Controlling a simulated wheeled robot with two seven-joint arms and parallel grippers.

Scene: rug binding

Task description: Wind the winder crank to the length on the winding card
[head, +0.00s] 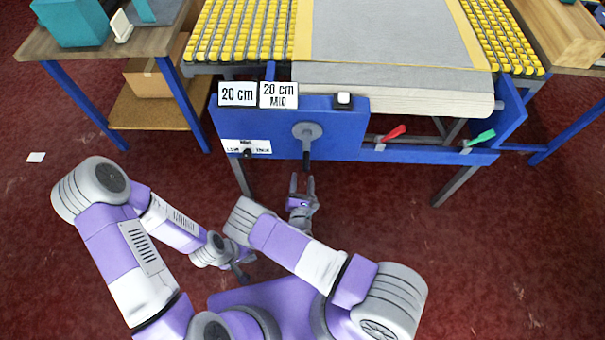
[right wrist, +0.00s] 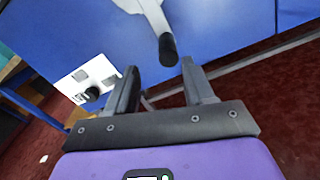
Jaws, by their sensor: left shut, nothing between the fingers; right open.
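The winder crank (head: 307,134) is on the blue front panel of the machine, its grey arm hanging down to a dark handle. In the right wrist view the crank's black handle (right wrist: 168,50) is ahead of the fingertips, apart from them. My right gripper (head: 303,178) is open and empty, just below the handle; its fingers also show in the right wrist view (right wrist: 165,85). Two white cards (head: 238,94) on the panel's top edge read "20 cm" and "20 cm" with a second line (head: 279,95) that looks like "MIĞ". My left gripper (head: 243,276) is shut and empty, low at the left.
A white label with a black knob (head: 247,147) is at the panel's lower left. A red lever (head: 394,133) and a green lever (head: 480,138) are to the right. A grey rug (head: 390,35) lies between yellow rollers. A side table (head: 65,45) stands at left.

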